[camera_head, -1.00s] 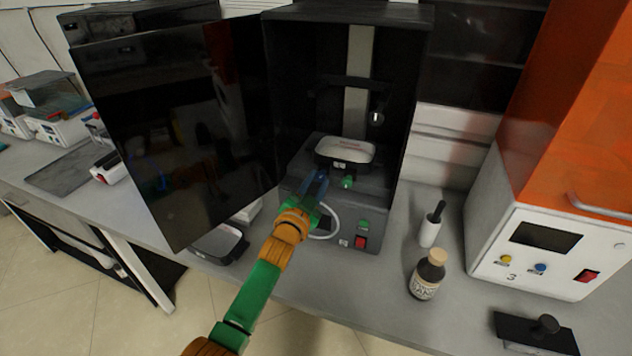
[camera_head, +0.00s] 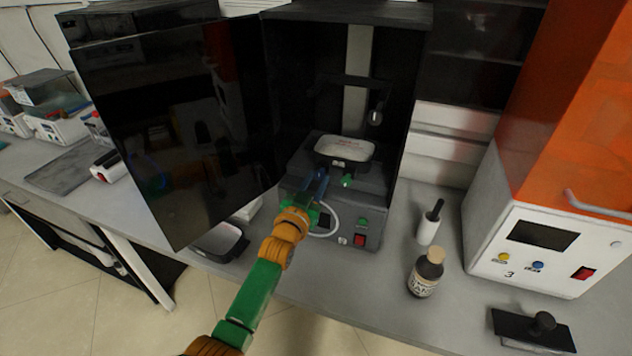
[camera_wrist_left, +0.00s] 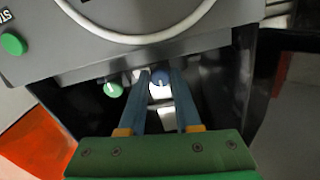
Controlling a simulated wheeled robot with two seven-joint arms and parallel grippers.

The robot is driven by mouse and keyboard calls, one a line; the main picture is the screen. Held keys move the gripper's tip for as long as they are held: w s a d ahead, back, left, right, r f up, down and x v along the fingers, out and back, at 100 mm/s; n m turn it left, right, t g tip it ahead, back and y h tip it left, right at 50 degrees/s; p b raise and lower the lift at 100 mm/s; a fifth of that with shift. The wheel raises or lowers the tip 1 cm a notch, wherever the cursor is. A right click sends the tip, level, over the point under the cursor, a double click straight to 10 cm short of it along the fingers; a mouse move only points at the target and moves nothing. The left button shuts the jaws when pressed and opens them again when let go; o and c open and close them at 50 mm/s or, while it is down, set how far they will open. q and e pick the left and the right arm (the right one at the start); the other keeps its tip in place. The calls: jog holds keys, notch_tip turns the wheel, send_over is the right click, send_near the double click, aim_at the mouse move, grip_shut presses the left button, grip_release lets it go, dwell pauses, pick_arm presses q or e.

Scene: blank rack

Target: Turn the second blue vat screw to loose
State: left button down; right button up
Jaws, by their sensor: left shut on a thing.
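The vat (camera_head: 345,163), a dark-rimmed tray with a pale inside, sits level in the open dark printer. A green screw (camera_head: 347,181) shows at its front; a green knob also shows in the left wrist view (camera_wrist_left: 113,90). The blue screw (camera_wrist_left: 160,79) lies between my left fingertips in the wrist view, with a pale line on its face. My left gripper (camera_head: 318,182) reaches into the printer from the front and is shut on this screw, left of the green one. In the head view its fingers hide most of the screw. My right gripper is not in view.
The printer's black door (camera_head: 180,130) stands open on the left, close to my arm. A red switch (camera_head: 360,240) is on the printer's front. A brown bottle (camera_head: 426,273) and a white container (camera_head: 430,224) stand to the right.

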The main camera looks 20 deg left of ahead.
pick_arm(q)
jog(key=c, duration=0.6)
grip_release()
jog(key=shift+c, duration=0.2)
jog(key=shift+s, duration=0.1)
jog(key=s, duration=0.7)
jog(key=shift+a, duration=0.15)
jog(key=shift+w, duration=0.1)
